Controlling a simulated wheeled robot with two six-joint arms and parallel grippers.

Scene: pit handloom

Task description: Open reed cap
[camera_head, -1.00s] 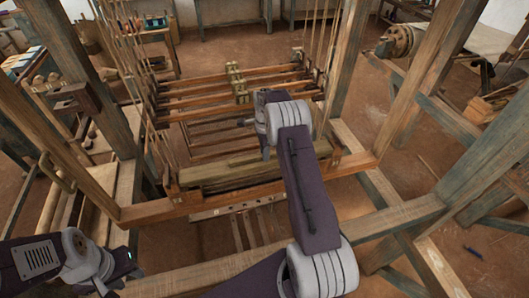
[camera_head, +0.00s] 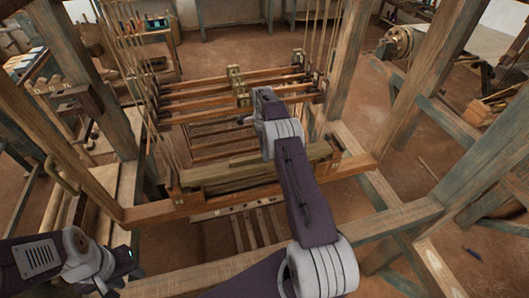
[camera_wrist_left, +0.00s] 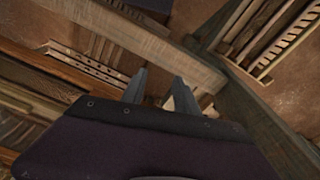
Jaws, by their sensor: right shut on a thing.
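The reed cap (camera_head: 215,184) is a long wooden bar across the front of the loom. My right arm comes from the lower right and crosses in front of it. My right gripper (camera_head: 267,152) points down at the middle of the bar and is shut on it, with its fingertips mostly hidden behind my wrist. A thinner wooden strip (camera_head: 243,160) lies just behind the bar. My left gripper (camera_head: 126,272) is at the lower left, well away from the bar. In the left wrist view its two fingers (camera_wrist_left: 160,92) are apart with nothing between them.
Several wooden shafts (camera_head: 205,103) hang on cords behind the bar. A thick front beam (camera_head: 390,218) and upright posts (camera_head: 350,70) frame the loom. Slats (camera_head: 258,228) show below. A stool with tools (camera_head: 150,38) stands at the back left.

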